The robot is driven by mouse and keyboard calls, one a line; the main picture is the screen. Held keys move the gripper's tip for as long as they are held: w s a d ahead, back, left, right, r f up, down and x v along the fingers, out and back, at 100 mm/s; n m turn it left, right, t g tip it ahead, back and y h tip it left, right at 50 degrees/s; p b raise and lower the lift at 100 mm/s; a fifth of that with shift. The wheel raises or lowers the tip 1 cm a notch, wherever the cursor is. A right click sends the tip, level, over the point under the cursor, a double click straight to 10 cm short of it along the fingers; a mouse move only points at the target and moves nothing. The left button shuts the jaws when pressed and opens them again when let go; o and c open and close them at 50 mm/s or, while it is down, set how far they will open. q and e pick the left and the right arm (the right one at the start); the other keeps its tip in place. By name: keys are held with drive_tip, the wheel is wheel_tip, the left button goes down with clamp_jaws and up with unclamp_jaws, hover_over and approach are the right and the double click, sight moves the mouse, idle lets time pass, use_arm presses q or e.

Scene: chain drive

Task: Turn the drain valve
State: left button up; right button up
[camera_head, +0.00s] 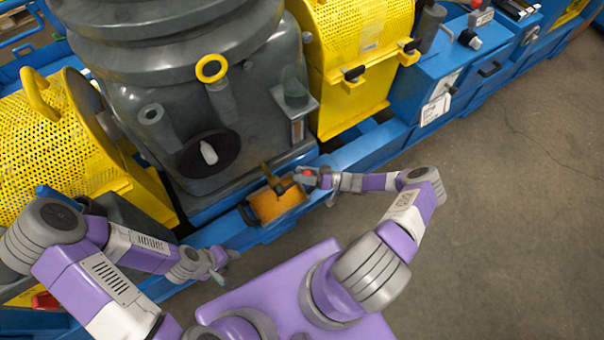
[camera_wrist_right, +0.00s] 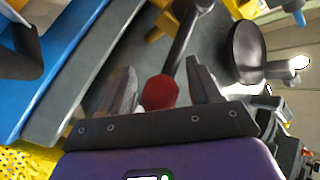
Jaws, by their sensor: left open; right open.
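The drain valve (camera_head: 268,174) is a small brass fitting low on the grey gearbox housing (camera_head: 230,120). Its dark lever (camera_wrist_right: 182,42) ends in a red knob (camera_wrist_right: 160,92). The brass body (camera_wrist_right: 160,22) also shows at the top of the right wrist view. My right gripper (camera_head: 308,174) is at the lever's end. In the wrist view its open fingers stand on either side of the red knob; whether they touch it I cannot tell. My left gripper (camera_head: 221,272) is open and empty, low and left of the valve.
An orange container (camera_head: 277,205) sits under the valve. Yellow mesh guards (camera_head: 50,150) flank the housing. A blue frame (camera_head: 355,155) runs along its front. The concrete floor (camera_head: 520,180) at right is clear.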

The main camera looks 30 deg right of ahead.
drive_tip(key=shift+w, duration=0.1)
clamp_jaws()
idle(0.3)
idle(0.6)
